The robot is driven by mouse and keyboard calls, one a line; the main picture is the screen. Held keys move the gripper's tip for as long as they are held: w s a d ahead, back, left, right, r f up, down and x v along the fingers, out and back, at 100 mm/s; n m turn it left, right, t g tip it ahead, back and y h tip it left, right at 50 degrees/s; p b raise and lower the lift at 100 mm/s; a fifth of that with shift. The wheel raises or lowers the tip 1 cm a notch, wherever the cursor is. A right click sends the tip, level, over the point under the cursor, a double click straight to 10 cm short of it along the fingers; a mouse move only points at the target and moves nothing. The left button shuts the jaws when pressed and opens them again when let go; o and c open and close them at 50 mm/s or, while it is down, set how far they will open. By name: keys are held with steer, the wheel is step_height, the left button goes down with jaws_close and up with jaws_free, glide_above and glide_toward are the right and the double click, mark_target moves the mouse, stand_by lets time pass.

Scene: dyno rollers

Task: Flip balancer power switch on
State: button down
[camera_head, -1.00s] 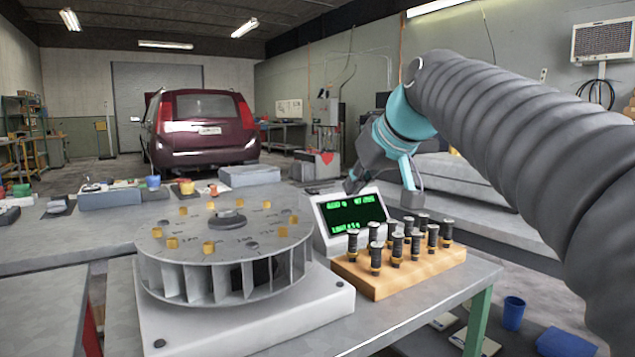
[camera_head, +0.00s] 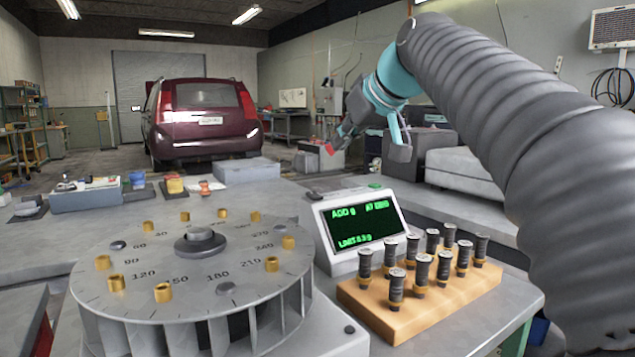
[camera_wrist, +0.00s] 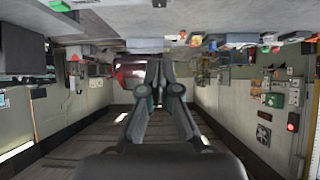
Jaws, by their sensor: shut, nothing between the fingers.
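The balancer is a grey finned rotor (camera_head: 245,262) with brass weights around its numbered top, on a pale base. Beside it stands a white display box (camera_head: 347,260) with a dark screen (camera_head: 361,224) showing green text. A small green part (camera_head: 375,185) sits at the box's top back edge; I cannot tell whether it is the power switch. My gripper (camera_head: 340,142) is beyond and above the display box, apart from it. In the wrist view my gripper (camera_wrist: 159,68) is shut and empty, its fingertips together.
A wooden block (camera_head: 400,317) with several dark-capped cylinders stands right of the display, below my arm. Trays and small items (camera_head: 87,194) lie on the bench at the back left. A dark red car (camera_head: 203,122) is parked farther back.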

steer(key=shift+f, duration=0.1)
glide_above(313, 193)
steer(key=s+d, duration=0.1)
steer(key=s, duration=0.1)
steer(key=f, duration=0.5)
steer(key=shift+s+d+f, duration=0.15)
steer(key=shift+d+f, duration=0.05)
steer(key=shift+f, duration=0.15)
steer(key=f, duration=0.1)
steer(key=f+b, duration=0.1)
steer(key=f, duration=0.1)
steer(key=shift+w+a, duration=0.2)
steer(key=shift+w, duration=0.15)
steer(key=shift+f, duration=0.6)
steer(key=shift+w+a+f, duration=0.1)
steer(key=shift+w+f, duration=0.1)
steer(key=shift+f, duration=0.15)
steer(key=shift+w+a+r+p, duration=0.3)
steer(key=shift+w+a+p, duration=0.15)
steer(key=shift+w+p, duration=0.15)
